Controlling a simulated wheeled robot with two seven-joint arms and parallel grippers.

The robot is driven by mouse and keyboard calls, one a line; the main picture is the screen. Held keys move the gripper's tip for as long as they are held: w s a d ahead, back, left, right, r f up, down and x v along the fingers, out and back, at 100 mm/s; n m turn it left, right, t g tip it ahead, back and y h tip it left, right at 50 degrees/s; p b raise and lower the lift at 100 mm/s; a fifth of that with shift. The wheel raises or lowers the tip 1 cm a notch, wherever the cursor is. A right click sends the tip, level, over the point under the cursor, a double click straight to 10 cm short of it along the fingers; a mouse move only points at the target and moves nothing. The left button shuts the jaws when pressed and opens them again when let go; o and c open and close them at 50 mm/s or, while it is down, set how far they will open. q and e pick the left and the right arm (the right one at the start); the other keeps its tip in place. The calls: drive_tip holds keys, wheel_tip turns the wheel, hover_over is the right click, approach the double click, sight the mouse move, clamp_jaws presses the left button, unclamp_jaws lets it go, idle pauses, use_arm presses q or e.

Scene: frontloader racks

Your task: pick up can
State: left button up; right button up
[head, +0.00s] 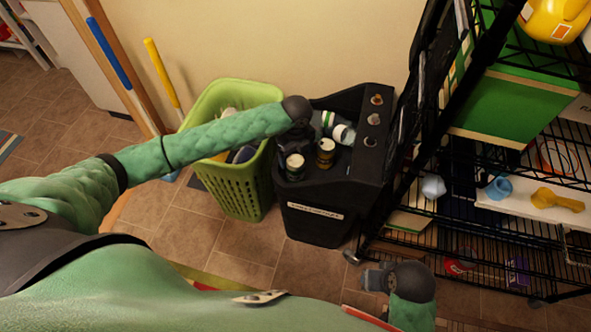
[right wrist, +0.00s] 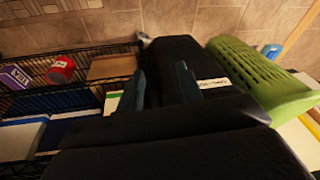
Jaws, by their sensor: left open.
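Two cans stand on the recessed top of a black bin (head: 315,222) in the head view. One can (head: 295,166) with a pale lid is near the bin's left front edge. A second can (head: 326,152), dark with a yellowish band, stands just to its right. My left gripper (head: 293,147) reaches over the bin from the left, pointing down, open, right by the first can; whether it touches is unclear. My right gripper (head: 374,280) is low in front of the bin, away from the cans. Its two fingers stand apart and empty in the right wrist view (right wrist: 163,82).
White-and-green bottles (head: 340,129) lie behind the cans. A green basket (head: 240,187) stands left of the bin. A black wire rack (head: 470,165) with books and toys is close on the right.

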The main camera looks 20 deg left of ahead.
sight(296, 160)
use_arm(q)
wheel_tip(296, 160, down, 2)
drive_tip(key=shift+f, duration=0.1)
drive_tip(key=shift+f+p, duration=0.3)
drive_tip(key=shift+f, duration=0.15)
drive_tip(key=shift+s+f+p, duration=0.15)
drive_tip(key=shift+f+p, duration=0.4)
drive_tip(key=shift+f, duration=1.8)
drive_tip(key=shift+r, duration=0.1)
drive_tip(key=c, duration=1.3)
use_arm(e)
drive_tip(key=d+r, duration=0.1)
drive_tip(key=s+d+r, duration=0.1)
drive_tip(key=shift+d+r+g+h, duration=0.1)
drive_tip(key=shift+r+g+h, duration=0.2)
drive_tip(key=shift+r+h, duration=0.1)
